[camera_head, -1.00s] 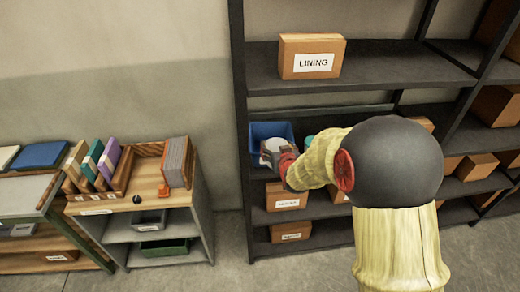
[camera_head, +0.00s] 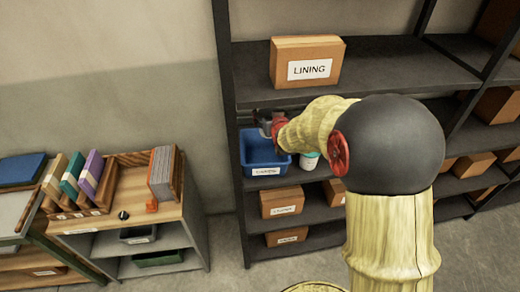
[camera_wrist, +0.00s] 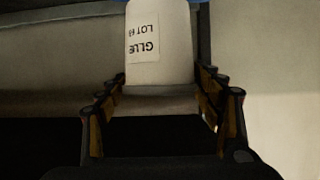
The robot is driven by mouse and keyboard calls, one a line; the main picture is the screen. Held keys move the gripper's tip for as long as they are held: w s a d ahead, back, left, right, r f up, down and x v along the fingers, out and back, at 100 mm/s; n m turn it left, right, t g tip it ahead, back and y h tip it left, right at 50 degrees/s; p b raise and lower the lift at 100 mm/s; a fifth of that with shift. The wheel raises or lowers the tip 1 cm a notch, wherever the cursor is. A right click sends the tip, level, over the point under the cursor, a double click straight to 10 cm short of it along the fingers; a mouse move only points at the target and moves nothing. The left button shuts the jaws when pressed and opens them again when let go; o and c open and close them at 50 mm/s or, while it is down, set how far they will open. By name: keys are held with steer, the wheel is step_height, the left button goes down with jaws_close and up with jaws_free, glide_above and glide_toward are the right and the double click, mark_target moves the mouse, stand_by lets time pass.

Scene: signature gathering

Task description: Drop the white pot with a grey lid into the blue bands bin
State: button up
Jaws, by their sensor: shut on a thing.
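The white pot (camera_wrist: 160,45) with a grey lid (camera_wrist: 155,105) is between my gripper's fingers in the wrist view. Its label reads upside down as "GLUE LOT", with the end unclear. My gripper (camera_wrist: 165,105) is shut on it. In the head view, my gripper (camera_head: 264,122) is above the back of the blue bin (camera_head: 263,166), under the upper shelf board. The pot is hard to make out there. The bin stands on the middle shelf with a white label on its front, too small to read. Its visible inside looks empty.
A white pot with a teal lid (camera_head: 309,161) stands right of the bin. A box marked "LINING" (camera_head: 307,62) sits on the shelf above. Labelled cardboard boxes (camera_head: 282,201) stand below. A side table (camera_head: 140,205) with binders is at left.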

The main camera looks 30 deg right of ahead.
steer(key=shift+f+b, duration=1.3)
steer(key=shift+f, duration=1.45)
steer(key=o, duration=1.3)
steer(key=shift+c, duration=0.2)
steer(key=o, duration=0.4)
steer(key=shift+f, duration=0.15)
steer(key=shift+s, duration=0.1)
steer(key=v, duration=1.2)
